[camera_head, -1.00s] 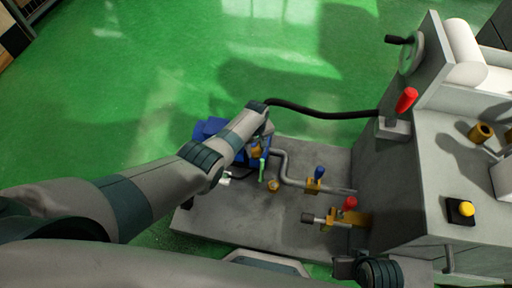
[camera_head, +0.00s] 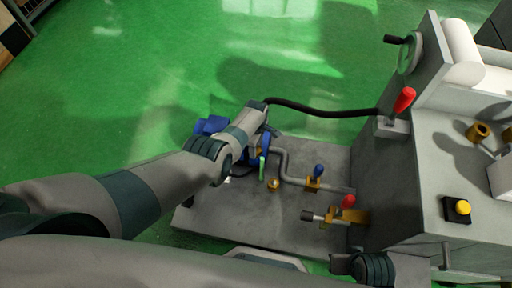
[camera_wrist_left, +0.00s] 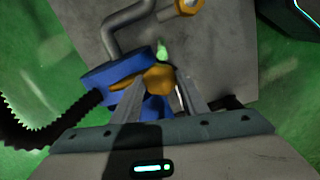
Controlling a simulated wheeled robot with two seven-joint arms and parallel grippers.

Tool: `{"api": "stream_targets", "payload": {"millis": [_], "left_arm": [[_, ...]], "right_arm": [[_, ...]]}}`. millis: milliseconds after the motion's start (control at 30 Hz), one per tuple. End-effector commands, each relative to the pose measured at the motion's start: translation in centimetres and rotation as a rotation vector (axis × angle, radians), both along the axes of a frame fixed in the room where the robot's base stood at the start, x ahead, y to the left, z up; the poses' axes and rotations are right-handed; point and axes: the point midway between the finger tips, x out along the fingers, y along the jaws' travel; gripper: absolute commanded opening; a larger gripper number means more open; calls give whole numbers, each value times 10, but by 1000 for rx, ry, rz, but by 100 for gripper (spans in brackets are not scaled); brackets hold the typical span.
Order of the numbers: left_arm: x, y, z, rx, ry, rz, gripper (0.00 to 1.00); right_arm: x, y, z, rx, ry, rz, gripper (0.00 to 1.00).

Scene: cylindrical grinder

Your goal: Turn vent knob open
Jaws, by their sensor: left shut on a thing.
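The vent knob (camera_wrist_left: 158,78) is orange-yellow and sits on a blue round housing (camera_wrist_left: 118,76) in the left wrist view. My left gripper (camera_wrist_left: 161,90) is shut on the knob, with one finger on each side of it. In the head view my left wrist covers the knob, and parts of the blue housing (camera_head: 212,125) show around it.
A red-handled valve (camera_head: 347,203) and a small brass fitting (camera_head: 273,185) are near. A black hose (camera_head: 320,115) arches to the machine. The plate's front (camera_head: 240,220) is clear.

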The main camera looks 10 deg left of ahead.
Motion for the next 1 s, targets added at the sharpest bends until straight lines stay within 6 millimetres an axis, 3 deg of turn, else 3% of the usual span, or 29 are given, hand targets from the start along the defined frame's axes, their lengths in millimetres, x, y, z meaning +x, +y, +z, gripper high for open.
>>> {"api": "stream_targets", "payload": {"millis": [400, 433, 500, 1000], "left_arm": [[0, 1, 0, 0, 0, 12, 17], [0, 1, 0, 0, 0, 12, 42], [0, 1, 0, 0, 0, 12, 58], [0, 0, 3, 0, 0, 10, 58]], "right_arm": [[1, 1, 1, 2, -5, 1, 0], [1, 1, 1, 2, -5, 1, 0], [1, 1, 1, 2, -5, 1, 0], [3, 1, 2, 3, -13, 1, 0]]}}
